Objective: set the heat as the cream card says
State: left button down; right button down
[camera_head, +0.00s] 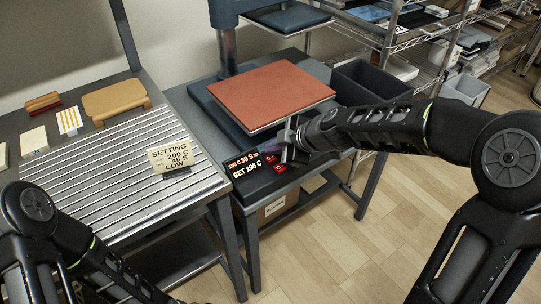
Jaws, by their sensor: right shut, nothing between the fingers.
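The cream card (171,157) stands tilted on the slatted table and reads "SETTING 200 C 45 S LOW". The press's dark control panel (247,190) is at the front of the press. Its lit display (245,166) shows "SET 190 C" on the lower line; the small upper line seems to read 190 C 30 S. Small red-lit keys (279,169) sit right of the display. My right gripper (287,154) is shut and empty, just above and beside these keys; I cannot tell if it touches one. My left arm shows at lower left, its gripper out of view.
The press's red-brown pad (271,94) lies behind the panel, close to my right gripper. A dark bin (371,82) stands to its right. A tan wooden stand (116,99) and several small cards are on the slatted table (110,190). Wire shelves stand behind.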

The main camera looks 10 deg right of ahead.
aim_at(273, 160)
jog(key=shift+r, duration=0.1)
jog(key=shift+r+p, duration=1.6)
jog(key=shift+r, duration=0.9)
dwell(1.8)
notch_tip(273, 160, up, 4)
jog(key=m+p, duration=1)
jog(key=m, duration=2.6)
jog(key=shift+f+p, duration=0.15)
jog(key=shift+p, duration=0.2)
